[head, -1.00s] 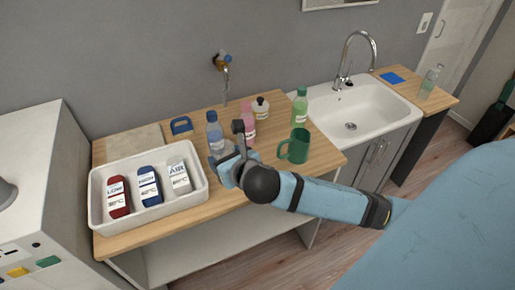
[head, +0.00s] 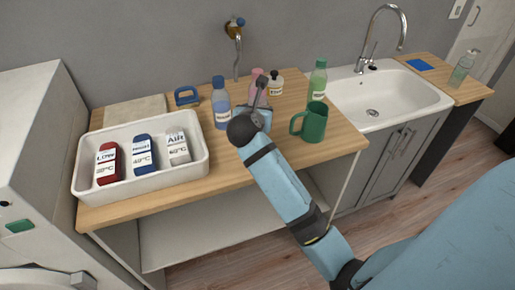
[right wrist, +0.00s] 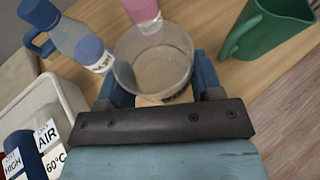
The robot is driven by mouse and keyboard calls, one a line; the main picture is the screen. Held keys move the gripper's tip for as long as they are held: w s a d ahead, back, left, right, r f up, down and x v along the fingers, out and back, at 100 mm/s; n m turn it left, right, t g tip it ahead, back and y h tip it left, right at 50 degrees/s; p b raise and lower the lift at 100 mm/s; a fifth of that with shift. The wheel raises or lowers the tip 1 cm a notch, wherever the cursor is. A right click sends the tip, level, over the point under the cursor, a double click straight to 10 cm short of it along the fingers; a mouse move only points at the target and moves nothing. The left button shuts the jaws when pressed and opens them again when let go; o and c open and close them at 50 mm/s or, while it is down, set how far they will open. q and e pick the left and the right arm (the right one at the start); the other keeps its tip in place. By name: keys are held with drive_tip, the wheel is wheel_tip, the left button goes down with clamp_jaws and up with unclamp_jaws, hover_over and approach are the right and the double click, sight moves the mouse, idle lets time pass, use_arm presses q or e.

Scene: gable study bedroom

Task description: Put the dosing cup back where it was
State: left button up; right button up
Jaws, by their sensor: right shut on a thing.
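The dosing cup (right wrist: 155,62) is a clear, round, open cup in the right wrist view. My right gripper (right wrist: 160,88) is shut on it, with one blue finger on each side. In the head view my right gripper (head: 258,112) is over the wooden worktop, between a blue bottle (head: 220,108) and a green mug (head: 314,122). The cup is hidden there behind my gripper and wrist. I cannot tell whether the cup touches the worktop. My left gripper is not in view.
A white tray (head: 140,192) with labelled red, blue and white pieces is at left. The sink (head: 400,100) is at right.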

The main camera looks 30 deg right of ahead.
wheel_tip(320, 180, down, 8)
drive_tip(key=shift+f+b, duration=0.2)
drive_tip(key=shift+b, duration=0.15)
wheel_tip(320, 180, down, 4)
drive_tip(key=shift+b, duration=0.3)
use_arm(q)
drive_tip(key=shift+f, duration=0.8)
use_arm(e)
drive_tip(key=shift+f, duration=0.25)
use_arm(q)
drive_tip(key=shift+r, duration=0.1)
use_arm(e)
drive_tip(key=shift+f, duration=0.1)
drive_tip(key=o, duration=1)
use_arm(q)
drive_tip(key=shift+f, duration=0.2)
